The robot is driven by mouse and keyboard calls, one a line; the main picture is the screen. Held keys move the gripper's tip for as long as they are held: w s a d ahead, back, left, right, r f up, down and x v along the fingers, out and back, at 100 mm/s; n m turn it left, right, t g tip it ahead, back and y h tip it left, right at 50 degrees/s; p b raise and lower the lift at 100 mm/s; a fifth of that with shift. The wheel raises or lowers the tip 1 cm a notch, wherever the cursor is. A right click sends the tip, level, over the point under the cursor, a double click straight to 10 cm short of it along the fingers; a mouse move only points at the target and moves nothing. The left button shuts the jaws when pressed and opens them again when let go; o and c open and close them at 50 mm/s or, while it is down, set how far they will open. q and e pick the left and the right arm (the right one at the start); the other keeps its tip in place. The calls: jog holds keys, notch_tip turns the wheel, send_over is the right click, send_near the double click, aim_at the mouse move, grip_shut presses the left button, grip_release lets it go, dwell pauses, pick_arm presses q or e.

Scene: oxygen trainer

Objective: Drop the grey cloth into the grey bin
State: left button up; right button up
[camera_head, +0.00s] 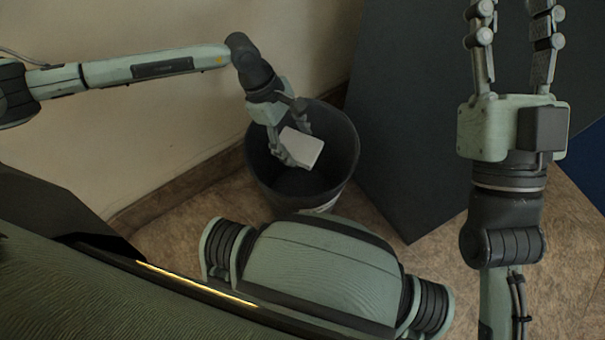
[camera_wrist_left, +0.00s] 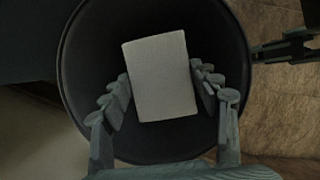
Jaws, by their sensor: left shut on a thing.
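The grey cloth (camera_head: 303,147) is a pale, folded rectangular pad. It also shows in the left wrist view (camera_wrist_left: 161,78). My left gripper (camera_head: 291,146) is shut on it, with a finger at each side in the left wrist view. The grey bin (camera_head: 345,165) is a round, dark, open-topped container on the floor. The cloth and my left fingers are over its mouth; how far above or inside the rim is hard to tell. In the left wrist view the bin's rim (camera_wrist_left: 243,60) surrounds the cloth. My right gripper (camera_head: 512,35) is open and empty at the upper right.
A large dark panel or tabletop (camera_head: 420,110) is to the right of the bin. A pale wall (camera_head: 110,130) with a brown skirting board (camera_head: 190,180) runs behind and to the left. Brown floor (camera_head: 180,235) shows around the bin.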

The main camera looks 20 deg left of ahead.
pick_arm(q)
jog(key=o, duration=1.2)
jog(key=v, duration=1.2)
